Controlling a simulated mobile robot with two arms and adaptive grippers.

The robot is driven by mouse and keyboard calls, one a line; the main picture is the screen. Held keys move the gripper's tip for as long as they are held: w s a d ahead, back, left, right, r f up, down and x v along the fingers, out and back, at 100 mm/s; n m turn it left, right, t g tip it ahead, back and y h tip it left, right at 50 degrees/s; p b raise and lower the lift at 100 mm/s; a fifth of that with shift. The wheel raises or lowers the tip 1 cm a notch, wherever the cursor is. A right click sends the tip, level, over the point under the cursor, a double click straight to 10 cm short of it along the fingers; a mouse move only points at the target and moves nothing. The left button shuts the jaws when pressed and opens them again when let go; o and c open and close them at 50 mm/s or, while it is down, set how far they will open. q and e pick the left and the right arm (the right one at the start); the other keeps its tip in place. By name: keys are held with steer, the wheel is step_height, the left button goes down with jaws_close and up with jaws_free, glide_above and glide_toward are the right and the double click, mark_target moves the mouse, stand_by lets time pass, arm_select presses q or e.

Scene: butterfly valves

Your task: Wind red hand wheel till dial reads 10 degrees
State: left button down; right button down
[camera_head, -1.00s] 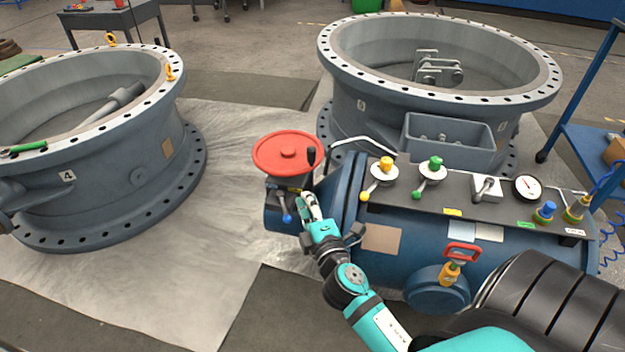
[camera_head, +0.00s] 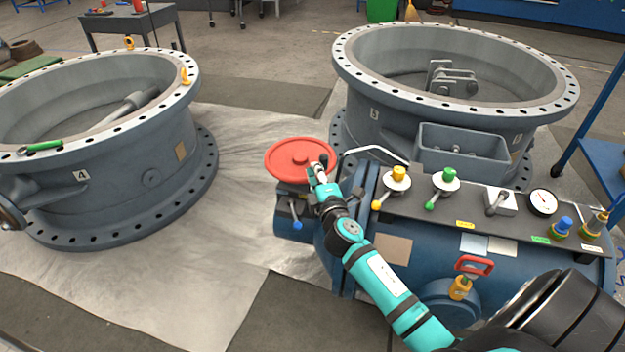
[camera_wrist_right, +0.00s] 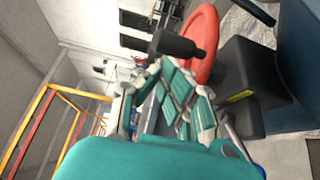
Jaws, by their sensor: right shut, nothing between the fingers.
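The red hand wheel (camera_head: 289,161) lies flat on top of the left end of a blue actuator (camera_head: 312,240). Its black handle knob (camera_head: 323,160) stands on the right side of the rim. In the right wrist view the wheel (camera_wrist_right: 207,35) and the knob (camera_wrist_right: 178,45) show just beyond the fingers. My right gripper (camera_head: 317,176) is shut and empty, close to the knob on its near side; contact cannot be told. It also shows in the wrist view (camera_wrist_right: 175,95). A round white-faced dial (camera_head: 543,202) sits on the panel at right; its reading is too small to tell. My left gripper is out of view.
Beside the wheel are a bent grey bar (camera_head: 375,150), a yellow-knobbed lever (camera_head: 398,175), a green-knobbed lever (camera_head: 446,180) and a blue-tipped lever (camera_head: 297,220). Large grey valve bodies stand at left (camera_head: 120,165) and behind (camera_head: 395,120). The floor sheet (camera_head: 235,220) left of the wheel is clear.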

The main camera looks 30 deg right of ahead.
mark_target(332, 165)
steer(key=shift+d, duration=0.1)
steer(key=d+n+y+p, duration=0.1)
steer(key=d+y, duration=0.1)
steer(key=d, duration=0.2)
steer(key=shift+d, duration=0.4)
stand_by(0.3)
